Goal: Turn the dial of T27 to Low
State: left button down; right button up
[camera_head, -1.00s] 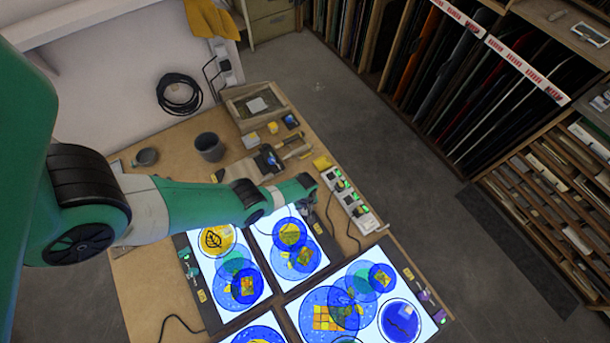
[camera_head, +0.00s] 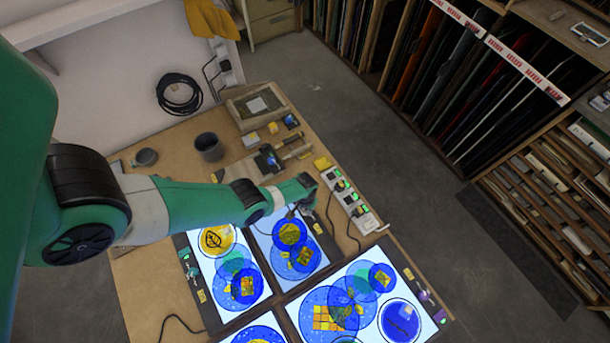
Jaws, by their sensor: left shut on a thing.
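Several lit panels lie at the front of the table, with coloured round glass pieces on them. The back middle panel (camera_head: 262,222) glows dimmer and bluer than the left panel (camera_head: 204,270) and the right panel (camera_head: 300,318). My left gripper (camera_head: 307,210) is at the back right corner of the middle panel, beside its yellow tag (camera_head: 318,229). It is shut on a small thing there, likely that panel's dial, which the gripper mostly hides. The tag writing is too small to read, so I cannot confirm T27. My right gripper is not in view.
A power strip (camera_head: 352,203) with green lights and cables lies just right of my left gripper. A dark cup (camera_head: 209,147), a wooden tray (camera_head: 236,107) and small tools stand behind. Racks of glass sheets (camera_head: 450,80) fill the right background.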

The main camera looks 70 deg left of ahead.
pick_arm(q)
jog(key=m, duration=1.3)
dwell(0.5)
jog(key=c, duration=0.5)
grip_release()
